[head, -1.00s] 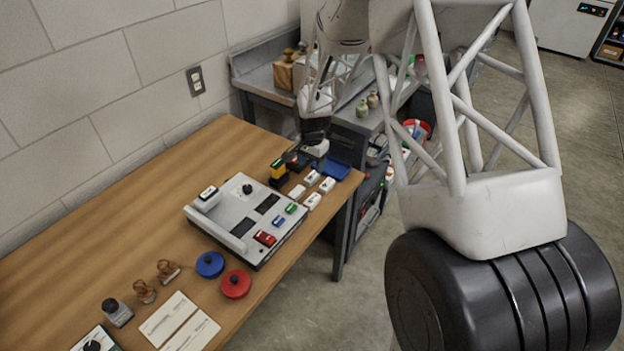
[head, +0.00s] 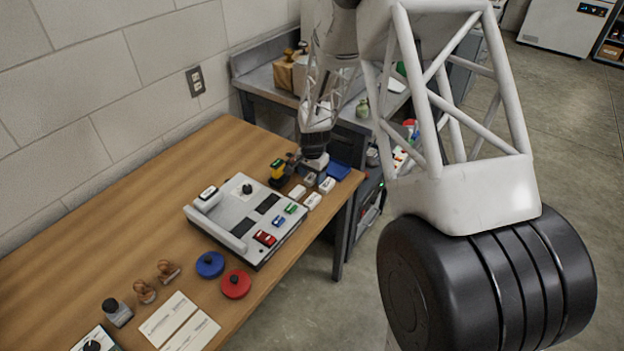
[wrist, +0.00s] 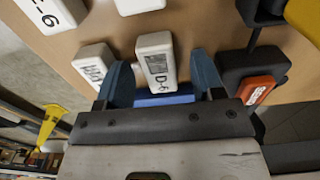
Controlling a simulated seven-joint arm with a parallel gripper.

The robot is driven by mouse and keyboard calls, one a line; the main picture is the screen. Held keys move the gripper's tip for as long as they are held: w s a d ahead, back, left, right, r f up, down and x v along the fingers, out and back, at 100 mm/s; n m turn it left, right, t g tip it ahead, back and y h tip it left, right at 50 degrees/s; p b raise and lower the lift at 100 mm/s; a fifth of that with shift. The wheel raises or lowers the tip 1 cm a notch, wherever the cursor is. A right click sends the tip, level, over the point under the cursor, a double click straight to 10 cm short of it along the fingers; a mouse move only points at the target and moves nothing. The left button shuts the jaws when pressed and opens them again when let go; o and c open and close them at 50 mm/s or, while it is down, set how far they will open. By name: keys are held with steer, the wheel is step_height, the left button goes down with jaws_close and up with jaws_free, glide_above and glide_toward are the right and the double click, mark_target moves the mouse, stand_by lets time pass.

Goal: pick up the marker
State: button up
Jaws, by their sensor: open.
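Several small white labelled blocks, which look like markers, stand at the table's far right corner. A second white block (wrist: 95,62) is close beside the left fingertip. In the head view my gripper (head: 308,170) is low over the blocks and partly hides them; a white block (head: 327,185) shows just right of it. Which block the task means is not clear.
A blue tray (head: 339,171) sits behind the blocks near the table edge. A yellow and black device (head: 277,170) stands to the left. A grey panel (head: 230,220) with coloured pieces lies in front. Blue (head: 210,265) and red (head: 235,284) round lids are nearer.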

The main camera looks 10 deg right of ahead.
mark_target(312, 177)
steer(key=c, duration=1)
steer(key=shift+r, duration=0.2)
steer(key=shift+r, duration=1.4)
steer(key=shift+s+r, duration=0.25)
steer(key=shift+s, duration=0.05)
steer(key=s, duration=0.5)
steer(key=s+r, duration=0.1)
steer(key=s, duration=0.9)
steer(key=shift+s+d+r, duration=0.2)
steer(key=shift+d, duration=0.15)
